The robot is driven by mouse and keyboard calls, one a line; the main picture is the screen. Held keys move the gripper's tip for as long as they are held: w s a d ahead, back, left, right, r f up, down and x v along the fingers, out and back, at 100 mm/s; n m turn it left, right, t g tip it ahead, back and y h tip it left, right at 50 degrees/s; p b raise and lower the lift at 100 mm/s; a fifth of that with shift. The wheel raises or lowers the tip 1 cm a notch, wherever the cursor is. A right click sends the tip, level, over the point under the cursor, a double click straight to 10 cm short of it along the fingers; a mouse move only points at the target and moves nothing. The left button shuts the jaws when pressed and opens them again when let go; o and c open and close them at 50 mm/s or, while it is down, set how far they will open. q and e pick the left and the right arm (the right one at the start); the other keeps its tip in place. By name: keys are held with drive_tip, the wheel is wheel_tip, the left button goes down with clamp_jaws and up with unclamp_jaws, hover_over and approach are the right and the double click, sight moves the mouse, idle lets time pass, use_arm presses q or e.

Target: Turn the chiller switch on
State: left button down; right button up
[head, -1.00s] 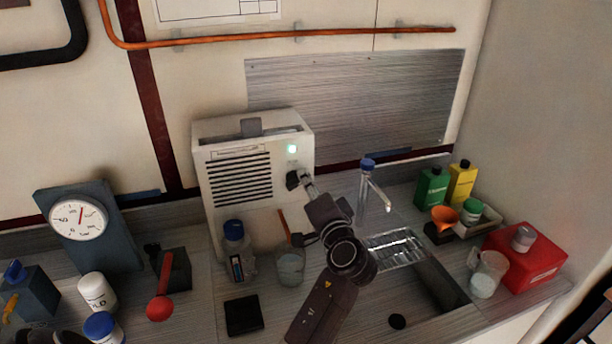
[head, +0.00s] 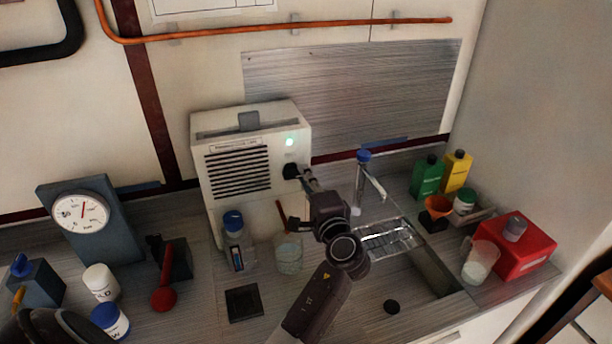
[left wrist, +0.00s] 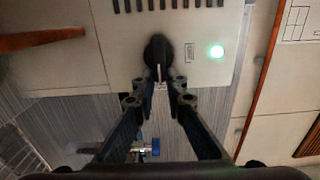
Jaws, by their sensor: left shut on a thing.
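The chiller (head: 238,175) is a white box with dark vent slots at the back of the counter. A small green light (head: 290,141) glows on its front and also shows in the left wrist view (left wrist: 216,51). Its black rotary switch (head: 291,171) sits below the light. In the left wrist view the round switch (left wrist: 157,52) has a pale pointer mark facing my fingers. My left gripper (left wrist: 160,88) is shut on the handle part of the switch, which the fingertips partly hide. In the head view my left gripper (head: 310,182) reaches it from the front right.
A blue-capped bottle (head: 236,250) and a beaker (head: 289,255) stand before the chiller. The tap (head: 362,185) and sink are right of my arm. A dial gauge (head: 81,213) and a red-handled lever (head: 164,298) are at left, and a red box (head: 520,252) at right.

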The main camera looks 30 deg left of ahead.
use_arm(q)
drive_tip(key=shift+a+r, duration=0.15)
drive_tip(key=shift+r, duration=0.05)
drive_tip(key=c, duration=2)
unclamp_jaws()
drive_tip(key=shift+f, duration=0.1)
drive_tip(key=shift+o, duration=0.2)
drive_tip(key=v, duration=0.7)
drive_tip(key=shift+s, duration=0.15)
